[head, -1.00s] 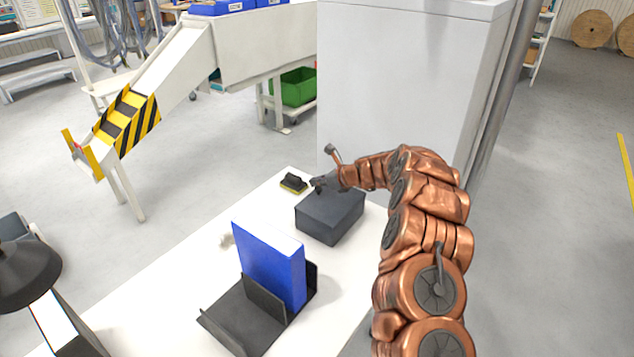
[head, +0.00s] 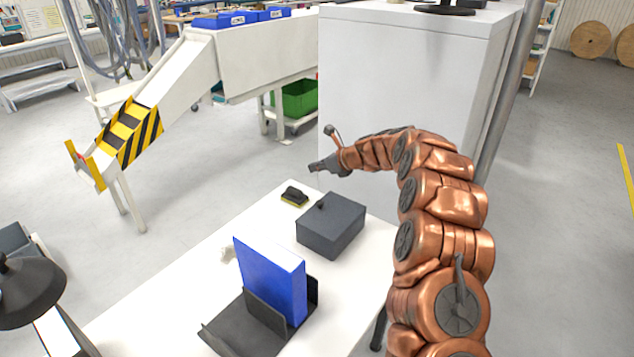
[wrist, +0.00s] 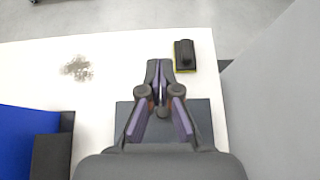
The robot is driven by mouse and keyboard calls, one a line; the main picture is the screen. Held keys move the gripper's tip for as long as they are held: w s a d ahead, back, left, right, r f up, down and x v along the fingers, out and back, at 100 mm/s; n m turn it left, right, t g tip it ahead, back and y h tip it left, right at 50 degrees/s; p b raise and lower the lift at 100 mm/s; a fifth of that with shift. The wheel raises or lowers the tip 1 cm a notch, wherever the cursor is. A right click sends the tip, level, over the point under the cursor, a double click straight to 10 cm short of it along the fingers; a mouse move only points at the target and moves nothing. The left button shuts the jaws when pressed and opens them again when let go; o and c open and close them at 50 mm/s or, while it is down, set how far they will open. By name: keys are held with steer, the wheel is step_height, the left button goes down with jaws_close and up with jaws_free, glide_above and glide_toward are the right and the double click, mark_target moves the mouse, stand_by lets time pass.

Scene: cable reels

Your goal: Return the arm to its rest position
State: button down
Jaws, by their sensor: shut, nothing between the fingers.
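My gripper (head: 318,168) is shut and empty at the end of my copper-coloured arm. In the head view it hangs in the air above the far end of the white table, higher than the dark grey box (head: 331,224). In the wrist view my gripper (wrist: 160,66) points towards the table's far edge, with the dark box (wrist: 203,117) below it and partly hidden by it. A small dark brush with a yellowish base (head: 294,196) lies on the table beyond the box; it also shows in the wrist view (wrist: 185,56), right of the fingertips.
A blue binder (head: 270,279) stands in a black holder (head: 232,328) on the white table (head: 185,290). A grey-white cabinet (head: 400,90) rises close behind my arm. A dark lamp (head: 30,290) is at lower left. A greyish smudge (wrist: 77,68) marks the tabletop.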

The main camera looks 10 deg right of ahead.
steer(key=s+a+r+n+g, duration=0.2)
steer(key=s+a+r+n, duration=0.15)
steer(key=s, duration=0.25)
steer(key=s+a+r+n+g, duration=0.1)
steer(key=s+a+r+n, duration=0.25)
steer(key=s, duration=0.35)
steer(key=s+r+n+g+h, duration=0.1)
steer(key=s+r+n+g, duration=0.15)
steer(key=s+n, duration=1)
steer(key=s+d+f+n+g+h, duration=0.1)
steer(key=s+d, duration=0.3)
steer(key=s, duration=0.8)
steer(key=s+d+f+n+g+h, duration=0.2)
steer(key=s+d+n+h, duration=0.1)
steer(key=s, duration=1)
steer(key=s+d+f+n+g+h, duration=0.1)
steer(key=s+d, duration=0.4)
steer(key=s, duration=0.8)
steer(key=f+n+h, duration=0.1)
steer(key=n+h, duration=0.1)
steer(key=shift+s+f+n+g, duration=0.25)
steer(key=shift+n+g, duration=0.1)
steer(key=shift+a, duration=0.1)
